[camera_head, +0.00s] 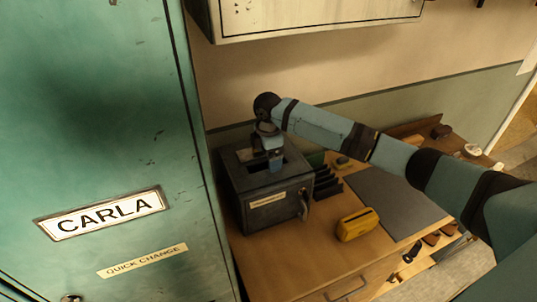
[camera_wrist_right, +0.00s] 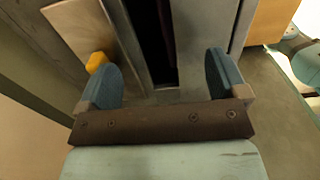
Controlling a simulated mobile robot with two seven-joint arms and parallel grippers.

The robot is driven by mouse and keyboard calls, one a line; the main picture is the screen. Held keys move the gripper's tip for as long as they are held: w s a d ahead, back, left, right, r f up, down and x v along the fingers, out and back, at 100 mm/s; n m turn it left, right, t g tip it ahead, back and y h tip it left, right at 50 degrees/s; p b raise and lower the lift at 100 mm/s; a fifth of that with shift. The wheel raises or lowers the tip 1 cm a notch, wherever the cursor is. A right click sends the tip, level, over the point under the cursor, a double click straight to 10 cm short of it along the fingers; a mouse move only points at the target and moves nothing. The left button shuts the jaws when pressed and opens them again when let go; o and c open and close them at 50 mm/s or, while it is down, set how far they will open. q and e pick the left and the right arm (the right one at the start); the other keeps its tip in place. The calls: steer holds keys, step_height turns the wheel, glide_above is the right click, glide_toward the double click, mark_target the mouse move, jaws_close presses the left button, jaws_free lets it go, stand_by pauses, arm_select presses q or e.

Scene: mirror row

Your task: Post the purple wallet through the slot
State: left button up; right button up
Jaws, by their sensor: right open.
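A dark grey metal box (camera_head: 270,208) with a slot in its top stands on the wooden desk, beside the teal locker. My right gripper (camera_head: 274,163) is directly over the box top. In the right wrist view, its two blue fingers (camera_wrist_right: 163,84) are apart with nothing between them, on either side of the dark slot (camera_wrist_right: 170,72). A dark purple strip (camera_wrist_right: 150,25), which looks like the purple wallet, shows down inside the slot; most of it is hidden in shadow. No purple wallet shows in the head view. My left gripper is not in view.
A yellow pouch (camera_head: 358,224) lies on the desk (camera_head: 290,262) right of the box. A teal locker (camera_head: 90,120) closes off the left; a wall cabinet (camera_head: 310,16) hangs above. The desk front is clear.

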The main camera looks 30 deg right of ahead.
steer(key=shift+w+r, duration=0.15)
steer(key=shift+r, duration=0.1)
step_height(320, 180, up, 13)
steer(key=b, duration=0.2)
steer(key=shift+r, duration=0.2)
stand_by(0.5)
